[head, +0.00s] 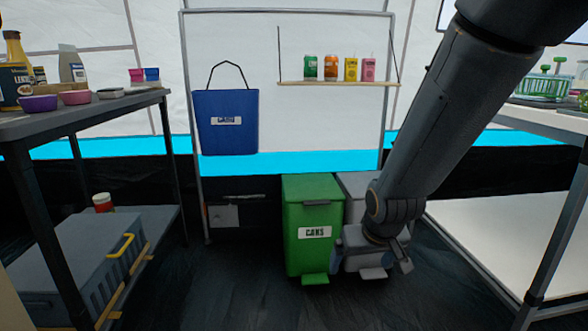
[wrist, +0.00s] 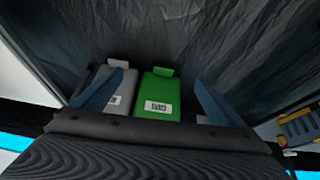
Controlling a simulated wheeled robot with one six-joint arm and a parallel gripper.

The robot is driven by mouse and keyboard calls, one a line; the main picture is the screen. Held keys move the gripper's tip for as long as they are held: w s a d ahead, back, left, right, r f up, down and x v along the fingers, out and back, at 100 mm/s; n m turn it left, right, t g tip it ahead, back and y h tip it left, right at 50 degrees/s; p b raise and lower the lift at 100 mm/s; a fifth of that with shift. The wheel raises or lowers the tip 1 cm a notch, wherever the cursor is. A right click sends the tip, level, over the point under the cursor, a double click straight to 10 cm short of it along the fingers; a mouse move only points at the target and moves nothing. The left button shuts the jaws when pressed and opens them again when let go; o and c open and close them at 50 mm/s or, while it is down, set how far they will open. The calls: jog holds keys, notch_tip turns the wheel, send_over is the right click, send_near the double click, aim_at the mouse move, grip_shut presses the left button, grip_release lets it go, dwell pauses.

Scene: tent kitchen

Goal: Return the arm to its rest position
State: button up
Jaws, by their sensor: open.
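My arm reaches down from the upper right of the head view. My gripper (head: 371,262) hangs low in front of the bins and hides part of the grey bin (head: 358,186). In the wrist view my gripper (wrist: 156,84) has its two blue-grey fingers spread wide with nothing between them in its grasp. The green bin (head: 313,225) is labelled CANS and stands left of my gripper in the head view, its lid shut. The wrist view shows the green bin (wrist: 158,93) and the grey bin (wrist: 112,82) beyond the fingers.
A left table (head: 90,112) holds bottles and bowls, with a grey crate (head: 75,265) on its lower shelf. A right table (head: 480,240) stands beside my arm. A blue bag (head: 228,125) and a shelf (head: 335,83) with several cans hang behind. The floor (head: 240,285) front left is clear.

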jog(key=s+d+m+g, duration=0.1)
jog(key=s+d+g, duration=0.25)
jog(key=s, duration=0.95)
jog(key=s+a+r+n+g+y+p, duration=0.1)
jog(key=s+a+r+n+p, duration=0.25)
jog(key=s+a+r, duration=0.55)
jog(key=s+a+r+n+g+p, duration=0.1)
jog(key=s+a+r+n+p, duration=0.3)
jog(key=s+a+r, duration=0.65)
jog(key=d+r+m+p, duration=0.2)
jog(key=d+r+p, duration=0.4)
jog(key=p, duration=0.7)
jog(key=w+d+r+m+h+p, duration=0.1)
jog(key=d+r+m+p, duration=0.2)
jog(key=d+r+p, duration=0.4)
jog(key=d+r+m+p, duration=0.3)
jog(key=d+r+p, duration=0.3)
jog(key=r+p, duration=0.6)
jog(key=p, duration=0.6)
jog(key=shift+w+d+r+p, duration=0.3)
jog(key=shift+w+r, duration=0.1)
